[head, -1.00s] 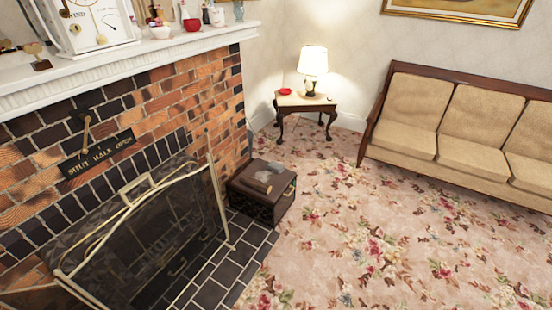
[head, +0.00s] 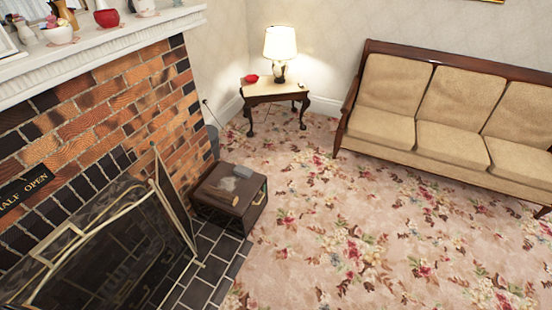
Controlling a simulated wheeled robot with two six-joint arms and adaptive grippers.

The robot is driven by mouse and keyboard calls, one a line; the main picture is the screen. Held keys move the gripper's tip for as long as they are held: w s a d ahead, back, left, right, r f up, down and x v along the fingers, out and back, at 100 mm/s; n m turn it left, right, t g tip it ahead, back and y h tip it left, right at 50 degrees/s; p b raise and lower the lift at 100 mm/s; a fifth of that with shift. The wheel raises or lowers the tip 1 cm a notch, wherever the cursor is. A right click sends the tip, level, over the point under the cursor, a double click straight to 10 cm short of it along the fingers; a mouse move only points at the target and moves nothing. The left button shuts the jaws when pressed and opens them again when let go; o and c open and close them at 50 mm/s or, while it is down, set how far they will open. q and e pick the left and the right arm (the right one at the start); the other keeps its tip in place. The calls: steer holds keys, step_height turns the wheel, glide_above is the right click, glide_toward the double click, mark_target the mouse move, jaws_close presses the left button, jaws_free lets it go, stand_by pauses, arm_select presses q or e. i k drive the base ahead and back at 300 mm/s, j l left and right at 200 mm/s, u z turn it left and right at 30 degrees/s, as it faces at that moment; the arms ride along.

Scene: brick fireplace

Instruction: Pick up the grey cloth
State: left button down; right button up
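A dark brown wooden box (head: 233,224) stands on the floor at the right end of the fireplace. On its top lies a small crumpled grey patch (head: 227,184) that looks like the grey cloth, though it is too small to be sure. A small grey block-shaped item (head: 243,172) lies behind it, and a brown elongated item (head: 222,201) lies in front. Neither of my grippers is in view.
A gold-framed fire screen (head: 115,250) stands before the brick fireplace, left of the box, on dark hearth tiles (head: 200,290). A side table (head: 270,92) with a lit lamp (head: 280,45) and a sofa (head: 440,110) stand behind. The flowered carpet (head: 370,240) is open.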

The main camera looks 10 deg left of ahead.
mark_target(246, 172)
steer(key=i+u, duration=0.15)
steer(key=i, duration=0.25)
steer(key=i+l+u, duration=0.15)
steer(key=i, duration=0.3)
steer(key=i+l+u, duration=0.1)
steer(key=i, duration=0.3)
steer(key=i+l+u, duration=0.15)
steer(key=u, duration=0.25)
steer(key=i+l+u, duration=0.3)
steer(key=u, duration=0.15)
steer(key=i+l+u, duration=0.25)
steer(key=u, duration=0.15)
steer(key=i+l+u, duration=0.1)
steer(key=l+u, duration=0.3)
steer(key=i+l+u, duration=0.1)
steer(key=l+u, duration=0.3)
